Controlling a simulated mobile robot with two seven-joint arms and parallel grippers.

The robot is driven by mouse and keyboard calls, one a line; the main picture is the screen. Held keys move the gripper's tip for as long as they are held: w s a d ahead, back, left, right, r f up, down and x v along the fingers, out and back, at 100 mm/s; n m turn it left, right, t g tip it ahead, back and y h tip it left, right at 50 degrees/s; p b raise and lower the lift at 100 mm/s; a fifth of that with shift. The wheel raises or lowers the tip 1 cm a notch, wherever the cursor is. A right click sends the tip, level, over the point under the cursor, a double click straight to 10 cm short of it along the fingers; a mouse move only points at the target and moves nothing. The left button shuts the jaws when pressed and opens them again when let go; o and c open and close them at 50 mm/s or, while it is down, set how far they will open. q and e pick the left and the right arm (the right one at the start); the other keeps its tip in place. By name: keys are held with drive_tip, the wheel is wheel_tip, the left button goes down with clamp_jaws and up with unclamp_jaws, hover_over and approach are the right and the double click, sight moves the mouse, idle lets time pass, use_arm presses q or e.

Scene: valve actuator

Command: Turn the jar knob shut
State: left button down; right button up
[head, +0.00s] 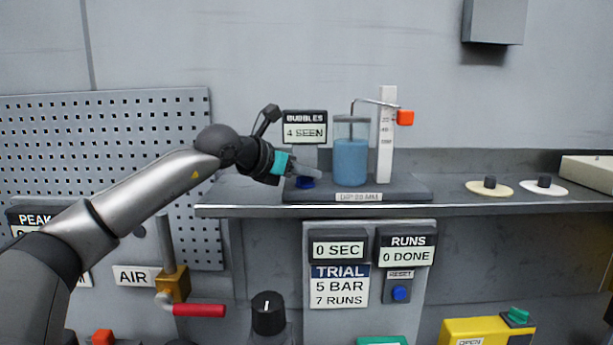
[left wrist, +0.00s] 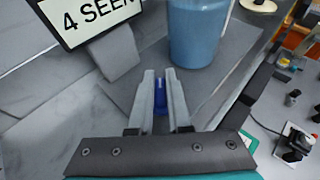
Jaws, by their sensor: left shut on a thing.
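The jar (head: 351,160) holds blue liquid and stands on a dark base (head: 410,192) on the shelf. A blue knob (head: 305,182) sits at the left end of this base. My left gripper (head: 312,174) reaches in from the left at the knob. In the left wrist view the two fingers (left wrist: 159,76) are closed on the blue knob (left wrist: 160,97), which shows between them. The knob's top is partly hidden by the fingers in the head view. The jar (left wrist: 199,30) is just beyond the fingertips. My right gripper is not in view.
A "BUBBLES 4 SEEN" sign (head: 304,127) stands close behind the gripper. Two discs with dark knobs (head: 489,187) (head: 544,187) lie right on the shelf (head: 455,205). A red-handled valve (head: 199,310) is below.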

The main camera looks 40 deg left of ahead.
use_arm(q)
drive_tip(key=n+y+b, duration=0.1)
drive_tip(key=n+y, duration=0.3)
drive_tip(key=y, duration=0.1)
drive_tip(key=shift+d+n+g, duration=0.1)
drive_tip(key=shift+n+g, duration=0.2)
drive_tip(key=shift+f+n+g+y, duration=0.1)
drive_tip(key=shift+n+g+y, duration=1)
drive_tip(key=shift+n+y, duration=0.65)
drive_tip(key=shift+y, duration=0.25)
drive_tip(key=c, duration=0.9)
unclamp_jaws()
drive_tip(key=shift+a, duration=0.2)
drive_tip(key=shift+o, duration=0.2)
drive_tip(key=shift+s, duration=0.1)
drive_tip(key=p+v, duration=0.3)
drive_tip(key=v, duration=1.2)
